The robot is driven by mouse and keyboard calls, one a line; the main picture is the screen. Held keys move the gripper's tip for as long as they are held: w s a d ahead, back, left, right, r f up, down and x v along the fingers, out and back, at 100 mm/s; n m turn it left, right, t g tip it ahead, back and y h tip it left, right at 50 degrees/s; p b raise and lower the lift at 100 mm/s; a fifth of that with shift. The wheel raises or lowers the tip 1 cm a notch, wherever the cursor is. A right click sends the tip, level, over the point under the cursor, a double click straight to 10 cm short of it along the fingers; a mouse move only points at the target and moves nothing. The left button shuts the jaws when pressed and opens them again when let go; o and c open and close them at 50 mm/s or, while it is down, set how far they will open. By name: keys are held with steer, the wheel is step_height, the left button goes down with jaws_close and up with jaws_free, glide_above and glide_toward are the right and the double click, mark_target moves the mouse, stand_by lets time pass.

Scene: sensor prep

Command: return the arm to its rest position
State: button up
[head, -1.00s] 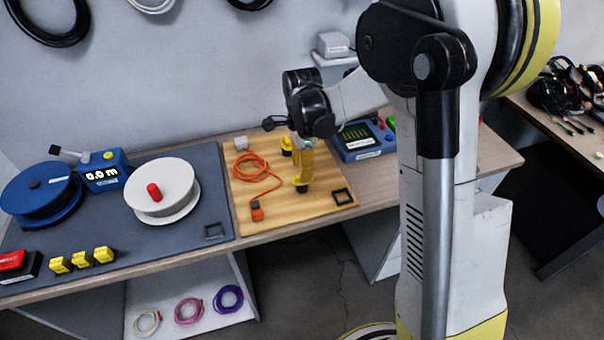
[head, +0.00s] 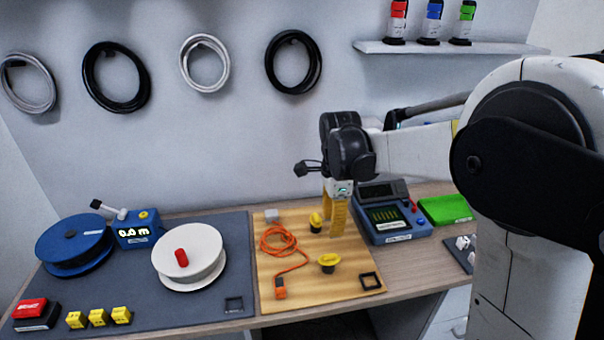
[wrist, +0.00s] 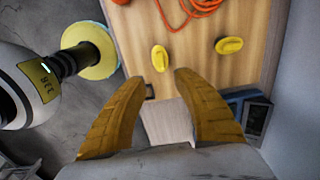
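My arm reaches in from the right of the head view. Two yellow-topped black knobs stand on the board, one farther back (head: 316,222) and one nearer the front (head: 328,263). They also show in the wrist view, ahead of the fingertips and apart from them.
An orange cable (head: 280,245) lies coiled on the board. The blue tester (head: 392,218) and a green case (head: 445,209) stand to the right. A white spool (head: 205,262) and blue spool (head: 75,243) stand left. Cable coils hang on the wall; a shelf (head: 450,48) holds coloured bottles.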

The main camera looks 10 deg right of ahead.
steer(key=s+r+n+t, duration=0.2)
steer(key=s+n+t, duration=0.1)
steer(key=s+n, duration=0.6)
steer(key=s+r+n+t+b, duration=0.1)
steer(key=s+n+t, duration=0.3)
steer(key=s+n, duration=0.5)
steer(key=shift+s+r, duration=0.65)
steer(key=shift+s, duration=0.5)
steer(key=shift+w+d, duration=0.1)
